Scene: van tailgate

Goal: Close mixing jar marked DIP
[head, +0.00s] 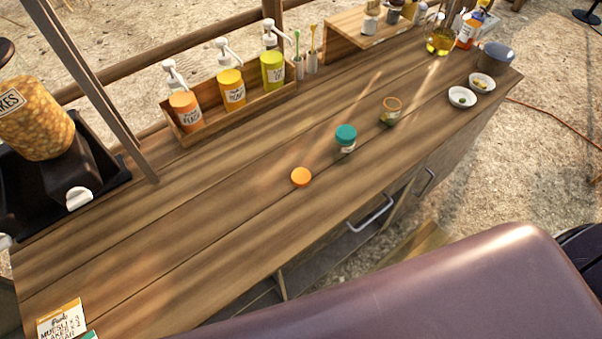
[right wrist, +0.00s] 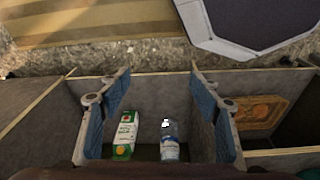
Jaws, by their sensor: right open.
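An open jar with an orange rim (head: 390,112) stands on the wooden counter, right of centre in the head view. An orange lid (head: 301,177) lies flat on the counter nearer the front edge. A small jar with a teal lid (head: 346,137) stands between them, its lid on. I cannot read the jar labels, so I cannot tell which is marked DIP. My right gripper (right wrist: 160,85) is open and empty in the right wrist view, apart from the jars and lid. My left gripper is not in view.
A wooden rack (head: 232,112) of pump bottles stands along the back. Two small bowls (head: 462,97) (head: 482,83) are at the right end. A printed card (head: 62,319) lies at front left. A carton (right wrist: 125,135) and a bottle (right wrist: 170,141) stand in a grey compartment.

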